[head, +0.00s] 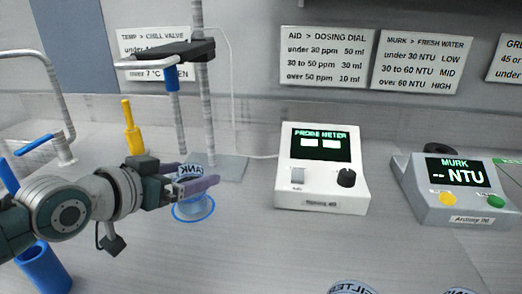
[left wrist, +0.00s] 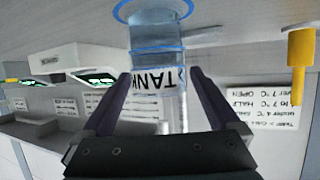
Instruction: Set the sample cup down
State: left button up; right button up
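The sample cup (head: 195,204) is a clear bluish cylinder with a TANK label, upright at the left middle of the bench. Its lower end is at a blue ring; I cannot tell whether its base touches the bench. My left gripper (head: 200,184) reaches in from the left, level with the cup's upper part, with one finger on each side. My right gripper is not in view.
A stand with a black arm (head: 175,54) and blue-topped probe rises just behind the cup. A white probe meter (head: 320,180) and a grey turbidity meter (head: 450,200) stand to the right. A yellow tool (head: 131,135) and blue cylinder (head: 43,268) are left.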

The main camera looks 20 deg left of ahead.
pick_arm(q)
jog(key=shift+r, duration=0.1)
jog(key=shift+s+r, duration=0.1)
jog(key=shift+r, duration=0.05)
jog(key=d+p+v, duration=0.1)
jog(key=p+v, duration=0.2)
jog(key=v, duration=0.8)
jog(key=s+d+f+g, duration=0.1)
jog(key=s+d, duration=0.1)
jog(key=s+d+f+g, duration=0.1)
jog(key=s+d+g, duration=0.1)
jog(key=s+d+f+m+g, duration=0.1)
jog(key=s+d, duration=0.1)
jog(key=shift+s+d+f+h, duration=0.15)
jog(key=shift+d+f+h, duration=0.05)
jog(key=shift+d+h, duration=0.1)
jog(key=s+d+g, duration=0.1)
jog(key=s, duration=0.1)
jog(key=s+g, duration=0.1)
jog(key=s+d+g, duration=0.1)
jog(key=s, duration=0.1)
jog(key=shift+s+d, duration=0.3)
jog(key=shift+d, duration=0.05)
jog(key=s+g, duration=0.1)
jog(key=s+g+y, duration=0.1)
jog(key=s, duration=0.1)
jog(key=s+r, duration=0.1)
jog(key=s, duration=0.1)
jog(key=shift+d+g, duration=0.25)
jog(key=shift+g, duration=0.15)
